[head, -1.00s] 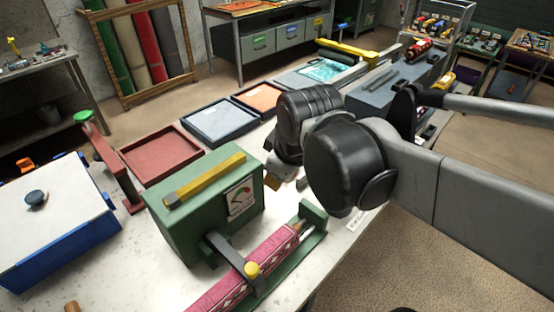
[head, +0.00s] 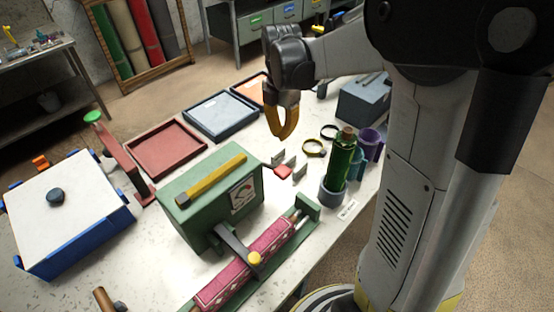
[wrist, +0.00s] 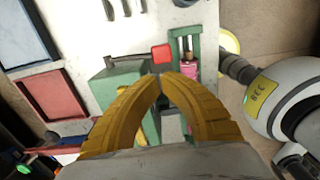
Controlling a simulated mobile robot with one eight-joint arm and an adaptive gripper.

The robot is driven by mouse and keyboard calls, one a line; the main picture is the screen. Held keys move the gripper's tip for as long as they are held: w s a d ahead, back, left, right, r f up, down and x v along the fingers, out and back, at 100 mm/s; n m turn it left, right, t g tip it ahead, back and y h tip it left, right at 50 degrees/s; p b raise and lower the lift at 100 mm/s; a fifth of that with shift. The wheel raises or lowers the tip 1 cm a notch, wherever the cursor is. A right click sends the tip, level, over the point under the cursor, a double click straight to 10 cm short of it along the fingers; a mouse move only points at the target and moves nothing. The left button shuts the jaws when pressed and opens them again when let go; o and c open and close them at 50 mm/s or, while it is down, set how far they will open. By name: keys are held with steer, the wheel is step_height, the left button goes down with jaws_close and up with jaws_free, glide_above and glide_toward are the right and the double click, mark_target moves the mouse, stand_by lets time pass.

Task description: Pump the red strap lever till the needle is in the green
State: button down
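A green box (head: 190,205) with a yellow bar (head: 212,180) on top stands on the table. Its gauge (head: 243,193) has coloured marks; the needle is too small to read. A small red pad (head: 283,172) sticks out beside the box's right end and looks like a lever end; it also shows in the wrist view (wrist: 161,53). My gripper (head: 283,136) hangs above the table behind the pad, pointing down, with its yellow fingertips together and empty. In the wrist view the fingertips (wrist: 162,75) appear just below the pad in the picture, apparently not touching it.
A pink patterned roll (head: 245,265) lies in a green frame before the box, under an arm with a yellow knob (head: 254,258). A red post with a green knob (head: 93,117) stands left. A green bottle (head: 340,160) and cups stand right. Trays (head: 165,150) lie behind.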

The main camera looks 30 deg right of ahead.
mark_target(283, 172)
steer(key=shift+f, duration=0.1)
step_height(283, 172, down, 14)
steer(key=shift+r+b, duration=0.1)
steer(key=shift+b, duration=1.1)
steer(key=shift+s+d+f+t+b, duration=0.1)
steer(key=shift+s+f+t+b, duration=0.25)
steer(key=shift+f+b, duration=0.3)
steer(key=shift+s+d+f+t+b, duration=0.1)
steer(key=shift+s+f+t+b, duration=0.2)
steer(key=shift+f+b, duration=0.35)
step_height(283, 172, down, 7)
steer(key=s+t+y+b, duration=0.1)
steer(key=t+b, duration=0.2)
steer(key=b, duration=0.5)
steer(key=shift+s+d+y, duration=0.15)
steer(key=shift+d+y, duration=0.1)
steer(key=shift+y, duration=0.05)
steer(key=shift+f, duration=0.1)
